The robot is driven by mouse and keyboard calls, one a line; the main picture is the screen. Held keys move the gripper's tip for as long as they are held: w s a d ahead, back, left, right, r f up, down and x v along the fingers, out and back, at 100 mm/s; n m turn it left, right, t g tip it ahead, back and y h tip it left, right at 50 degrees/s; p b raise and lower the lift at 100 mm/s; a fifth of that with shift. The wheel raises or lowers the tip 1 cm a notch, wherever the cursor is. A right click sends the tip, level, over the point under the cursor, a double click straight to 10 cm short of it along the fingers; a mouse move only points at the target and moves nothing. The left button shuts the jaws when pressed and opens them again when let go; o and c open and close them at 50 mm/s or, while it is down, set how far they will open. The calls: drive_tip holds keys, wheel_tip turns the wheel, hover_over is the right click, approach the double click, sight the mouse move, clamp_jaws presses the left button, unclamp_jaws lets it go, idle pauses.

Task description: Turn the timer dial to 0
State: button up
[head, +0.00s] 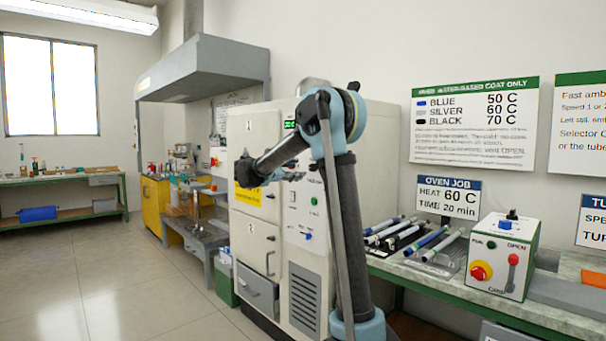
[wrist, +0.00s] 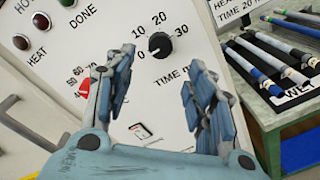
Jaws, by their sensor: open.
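The timer dial is a small black knob (wrist: 160,45) on the oven's pale panel, with 0, 10, 20 and 30 printed around it and a TIME label below right. A small light mark shows on the knob's lower left, towards the 0, but it is too small to read surely. My gripper (wrist: 160,70) is open and empty in the wrist view. Its fingertips are below the dial in the picture, one to each side, and appear apart from it. In the head view my arm reaches to the front of the oven (head: 380,160) and hides the dial.
A red heat knob (wrist: 95,86) sits left of my left finger, with indicator lamps (wrist: 41,20) above. Right of the oven, a bench carries several rods on a rack (head: 432,247) and a control box (head: 503,258). The OVEN JOB sign (head: 447,198) reads 60 C, 20 min.

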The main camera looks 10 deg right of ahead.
drive_tip(key=shift+v, duration=2.1)
drive_tip(key=s+d+f+m+g+y, duration=0.2)
drive_tip(key=s+d+f, duration=0.3)
drive_tip(key=s, duration=0.3)
drive_tip(key=s+d+f+m+g+y, duration=0.25)
drive_tip(key=s+d+f, duration=0.2)
drive_tip(key=s, duration=0.35)
drive_tip(key=s+d+f+m+g+y, duration=0.1)
drive_tip(key=s+d+f+m, duration=0.2)
drive_tip(key=s+d+f, duration=0.4)
drive_tip(key=s+a+f+m+y, duration=0.2)
drive_tip(key=s+f, duration=0.4)
drive_tip(key=s, duration=0.3)
drive_tip(key=s+a+f+m+g+y, duration=0.1)
drive_tip(key=s+a+f+m+y, duration=0.1)
drive_tip(key=s+f, duration=0.5)
drive_tip(key=s+a+f+m+g+y, duration=0.1)
drive_tip(key=s+a+f+m+y, duration=0.2)
drive_tip(key=s, duration=0.8)
wheel_tip(320, 180, down, 4)
drive_tip(key=shift+s+r+m+y, duration=0.1)
drive_tip(key=shift+s+m+y, duration=0.15)
drive_tip(key=shift+m+y, duration=0.55)
drive_tip(key=shift+w+f, duration=0.2)
drive_tip(key=shift+w, duration=0.25)
